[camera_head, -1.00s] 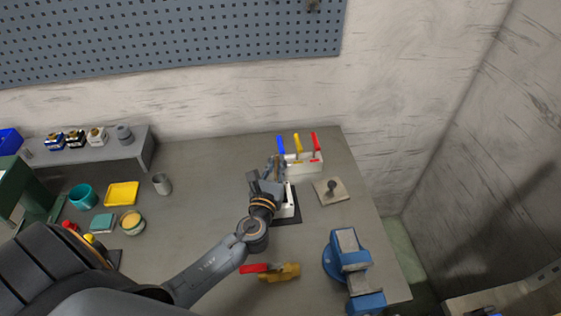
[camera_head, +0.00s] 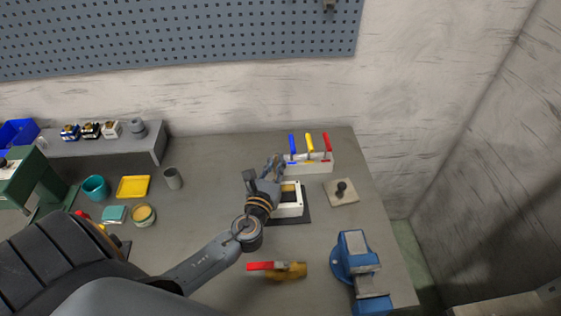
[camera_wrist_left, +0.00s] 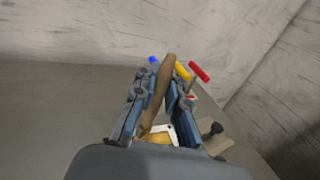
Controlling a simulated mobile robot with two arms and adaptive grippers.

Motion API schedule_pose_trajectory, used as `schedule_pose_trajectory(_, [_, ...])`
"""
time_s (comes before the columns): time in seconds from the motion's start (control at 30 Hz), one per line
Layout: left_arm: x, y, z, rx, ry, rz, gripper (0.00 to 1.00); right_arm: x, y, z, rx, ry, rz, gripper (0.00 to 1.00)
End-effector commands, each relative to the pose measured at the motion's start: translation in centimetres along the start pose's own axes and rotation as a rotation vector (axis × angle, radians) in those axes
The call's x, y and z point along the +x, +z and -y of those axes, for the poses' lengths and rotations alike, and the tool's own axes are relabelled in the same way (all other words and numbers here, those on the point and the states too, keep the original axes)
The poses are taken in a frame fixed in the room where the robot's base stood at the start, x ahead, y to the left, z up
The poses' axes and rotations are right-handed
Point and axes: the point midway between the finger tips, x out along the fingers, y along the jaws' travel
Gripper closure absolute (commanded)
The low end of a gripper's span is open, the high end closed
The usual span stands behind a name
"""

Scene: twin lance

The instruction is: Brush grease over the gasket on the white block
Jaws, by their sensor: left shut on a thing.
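The white block (camera_head: 297,211) sits on a dark mat (camera_head: 305,219) in the middle of the bench, partly behind my left wrist. Its opening shows dark and yellow-tan parts; I cannot clearly tell the gasket from them. My left gripper (camera_head: 274,168) is at the block's far left side in the head view. In the left wrist view my left gripper (camera_wrist_left: 158,98) is shut on a brown wooden handle (camera_wrist_left: 165,75), likely the brush's, standing tilted between the fingers. The bristles are hidden. The white block (camera_wrist_left: 168,130) shows just beyond the fingers. My right gripper is not in view.
A white rack (camera_head: 318,167) with blue, yellow and red handles stands behind the block. A plate with a black knob (camera_head: 341,192) is to the right, a blue vise (camera_head: 354,258) front right. A red-handled tool (camera_head: 278,269) lies in front; an open round tin (camera_head: 144,214) stands left.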

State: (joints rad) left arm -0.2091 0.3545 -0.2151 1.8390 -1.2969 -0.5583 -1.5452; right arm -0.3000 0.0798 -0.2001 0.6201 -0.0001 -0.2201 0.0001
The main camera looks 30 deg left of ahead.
Motion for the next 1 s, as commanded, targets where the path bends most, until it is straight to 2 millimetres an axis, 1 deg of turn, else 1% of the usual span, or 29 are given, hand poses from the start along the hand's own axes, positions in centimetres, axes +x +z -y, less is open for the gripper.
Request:
schedule_pose_trajectory(0.13, [-0.2,0.0,-0.3,-0.001,-0.001,-0.001,1.00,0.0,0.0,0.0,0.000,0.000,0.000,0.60])
schedule_pose_trajectory(0.8, [-2.0,-0.1,0.5,-0.001,0.000,-0.001,1.00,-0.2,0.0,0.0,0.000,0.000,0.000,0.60])
schedule_pose_trajectory(1.0, [-1.9,0.0,0.8,-0.002,0.000,-0.001,1.00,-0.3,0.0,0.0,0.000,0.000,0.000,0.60])
